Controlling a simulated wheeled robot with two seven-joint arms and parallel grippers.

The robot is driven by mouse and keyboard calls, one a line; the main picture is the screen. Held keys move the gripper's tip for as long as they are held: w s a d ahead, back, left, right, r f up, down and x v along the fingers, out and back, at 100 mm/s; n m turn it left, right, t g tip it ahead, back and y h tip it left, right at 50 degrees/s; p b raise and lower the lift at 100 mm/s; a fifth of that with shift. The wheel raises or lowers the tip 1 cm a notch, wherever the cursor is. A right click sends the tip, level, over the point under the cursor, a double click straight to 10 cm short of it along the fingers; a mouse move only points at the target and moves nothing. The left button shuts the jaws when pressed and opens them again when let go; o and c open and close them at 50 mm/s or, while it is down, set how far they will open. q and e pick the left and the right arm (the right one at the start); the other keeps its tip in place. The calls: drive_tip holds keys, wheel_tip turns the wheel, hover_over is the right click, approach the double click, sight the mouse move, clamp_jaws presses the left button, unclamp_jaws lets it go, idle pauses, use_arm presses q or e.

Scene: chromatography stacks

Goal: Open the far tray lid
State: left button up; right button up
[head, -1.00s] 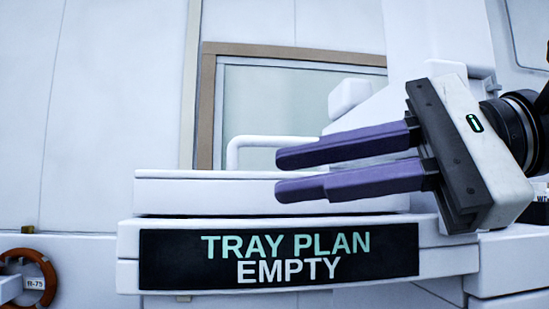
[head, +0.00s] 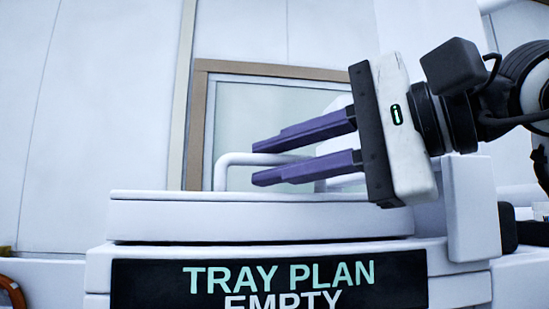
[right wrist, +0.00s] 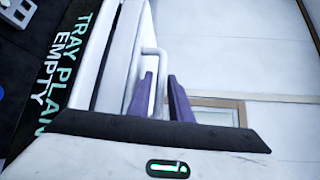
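A white lid-like slab (head: 260,222) lies flat on top of the instrument above the sign, closed as far as I can see. A white bar handle (head: 222,172) rises behind its front edge; it also shows in the right wrist view (right wrist: 152,51). I cannot tell for sure which piece is the far tray lid. My right gripper (head: 265,162) is open, its two purple fingers apart and pointing left above the slab, near the handle's horizontal bar. In the right wrist view the fingers (right wrist: 158,85) point toward the handle; no grip on it shows. My left gripper is out of view.
A black sign (head: 240,285) reading "TRAY PLAN EMPTY" is on the instrument's front. A brown-framed pane (head: 198,120) stands behind. A white block (head: 471,208) stands at the right, below my right arm. An orange ring (head: 12,292) is at lower left.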

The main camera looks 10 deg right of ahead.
drive_tip(key=shift+w+a, duration=0.2)
drive_tip(key=shift+w, duration=0.05)
clamp_jaws()
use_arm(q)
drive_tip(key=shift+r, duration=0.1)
